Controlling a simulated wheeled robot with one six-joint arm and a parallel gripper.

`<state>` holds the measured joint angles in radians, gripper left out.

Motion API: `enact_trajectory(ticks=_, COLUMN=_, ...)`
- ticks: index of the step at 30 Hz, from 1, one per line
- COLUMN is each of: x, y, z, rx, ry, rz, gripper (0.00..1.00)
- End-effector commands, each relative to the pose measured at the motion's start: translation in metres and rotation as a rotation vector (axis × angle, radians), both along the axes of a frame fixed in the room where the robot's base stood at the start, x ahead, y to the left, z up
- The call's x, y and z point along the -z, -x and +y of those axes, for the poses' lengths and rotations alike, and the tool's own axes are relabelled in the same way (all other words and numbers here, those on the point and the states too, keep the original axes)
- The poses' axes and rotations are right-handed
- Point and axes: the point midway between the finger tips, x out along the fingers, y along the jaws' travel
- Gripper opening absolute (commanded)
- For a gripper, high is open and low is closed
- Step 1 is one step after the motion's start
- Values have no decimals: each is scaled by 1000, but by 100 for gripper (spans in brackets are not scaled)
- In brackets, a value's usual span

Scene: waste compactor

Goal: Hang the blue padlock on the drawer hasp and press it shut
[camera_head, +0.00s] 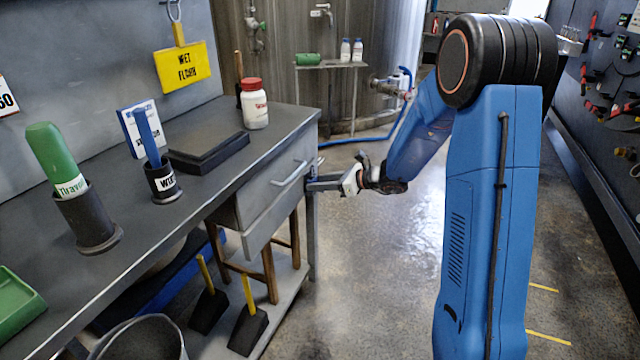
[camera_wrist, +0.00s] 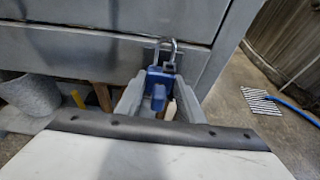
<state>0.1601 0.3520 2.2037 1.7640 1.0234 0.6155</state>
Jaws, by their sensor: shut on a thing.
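The blue padlock (camera_wrist: 155,82) is between the fingers of my gripper (camera_wrist: 158,90) in the wrist view. Its body is upright and its metal shackle (camera_wrist: 174,47) points up, against the front of the grey drawer (camera_wrist: 110,45). The shackle is at the small hasp by the drawer's lower edge; I cannot tell whether it passes through the hasp or is closed. In the head view my gripper (camera_head: 326,184) reaches to the right end of the bench front, beside the drawer (camera_head: 270,195). The padlock is too small there to make out clearly.
The drawer handle (camera_head: 290,174) sticks out left of my gripper. The bench top (camera_head: 205,130) holds a black tray-like block (camera_head: 208,153), a white jar (camera_head: 254,108) and holders. Below are a stool and black scoops with yellow handles. The floor (camera_head: 370,270) right of the bench is clear.

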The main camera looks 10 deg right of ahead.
Motion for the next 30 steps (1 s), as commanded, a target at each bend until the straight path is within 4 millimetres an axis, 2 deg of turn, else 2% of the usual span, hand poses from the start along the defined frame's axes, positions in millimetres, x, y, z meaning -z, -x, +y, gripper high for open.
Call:
enact_trajectory(ticks=19, x=4, y=0, z=0, rx=0, ry=-1, rz=1, gripper=13)
enact_trajectory(ticks=20, x=4, y=0, z=0, rx=0, ry=-1, rz=1, gripper=39)
enact_trajectory(ticks=22, x=4, y=0, z=0, rx=0, ry=0, rz=1, gripper=56)
enact_trajectory(ticks=28, x=4, y=0, z=0, rx=0, ry=0, rz=0, gripper=56)
enact_trajectory(ticks=30, x=4, y=0, z=0, rx=0, ry=1, rz=1, gripper=53)
